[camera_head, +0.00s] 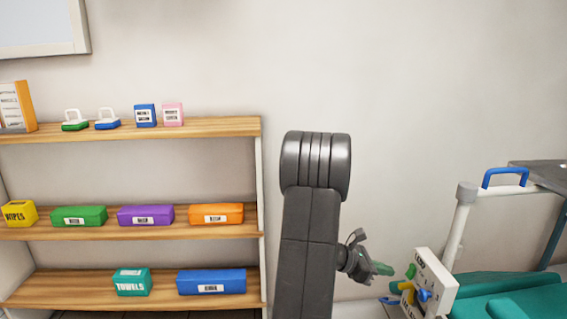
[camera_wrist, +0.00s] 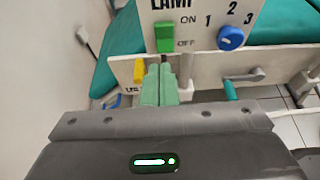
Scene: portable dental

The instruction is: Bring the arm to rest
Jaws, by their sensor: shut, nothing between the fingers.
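My arm (camera_head: 312,225) stands upright in the middle of the head view. My gripper (camera_head: 388,269) points right from its lower part, toward a white control panel (camera_head: 437,283). In the wrist view my gripper's green fingers (camera_wrist: 160,84) are together and empty. They are just below a green lamp switch (camera_wrist: 165,38) on the panel (camera_wrist: 197,22). A blue knob (camera_wrist: 231,38) with numbers sits right of the switch. I cannot tell whether the fingers touch the panel.
A wooden shelf (camera_head: 150,128) with several boxes stands at the left. A teal chair (camera_head: 515,300) and a white post (camera_head: 460,225) are at the right. Yellow (camera_wrist: 139,72) and teal (camera_wrist: 230,90) levers lie close to my fingers.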

